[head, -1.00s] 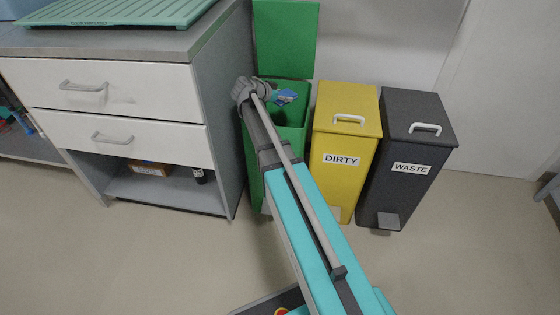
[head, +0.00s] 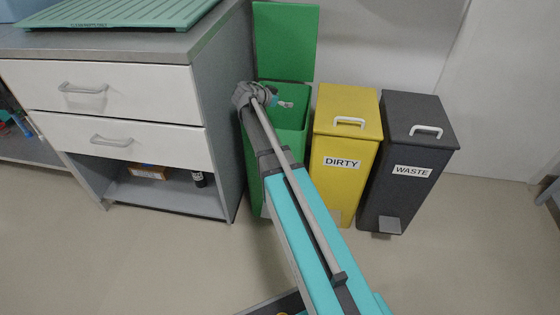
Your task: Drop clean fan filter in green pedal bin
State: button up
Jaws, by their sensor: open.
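The green pedal bin (head: 294,141) stands at the right of the counter with its lid (head: 285,42) raised upright behind it. My arm reaches across to it, and my gripper (head: 285,104) is at the bin's open mouth. Only a small part of the gripper shows past my wrist; it is open. The fan filter does not show in the current view. The lower inside of the bin is hidden by its front wall and my arm.
A yellow bin labelled DIRTY (head: 345,140) and a dark grey bin labelled WASTE (head: 411,165), both with closed lids, stand to the right. The drawer counter (head: 110,92) on the left carries a green ribbed tray (head: 120,12). The floor in front is clear.

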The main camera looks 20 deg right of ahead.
jog(key=shift+r, duration=0.15)
jog(key=s+d+r+p, duration=0.1)
jog(key=s+r+p, duration=0.3)
jog(key=r+p, duration=1.1)
jog(key=s+r+p, duration=0.4)
jog(key=r+p, duration=1)
jog(key=p, duration=0.1)
jog(key=shift+d+r+n, duration=0.3)
jog(key=shift+d+r, duration=0.05)
jog(key=shift+d, duration=0.05)
dwell(0.5)
jog(key=shift+s, duration=0.1)
dwell(0.9)
jog(key=s+a+f+n+g+y, duration=0.1)
jog(key=s+a+f+n+y, duration=0.25)
jog(key=s+a+n, duration=0.35)
jog(key=s+a+f+n+g+y, duration=0.1)
jog(key=s+a+f+n+y, duration=0.25)
jog(key=a, duration=0.55)
jog(key=s+a+f+n+g+y, duration=0.1)
jog(key=s+a+f+n+y, duration=0.3)
jog(key=s+a, duration=0.35)
notch_tip(320, 180, up, 14)
jog(key=p, duration=1.3)
jog(key=shift+w+a+r+y, duration=0.2)
jog(key=shift+a+y, duration=0.15)
jog(key=shift+y, duration=0.05)
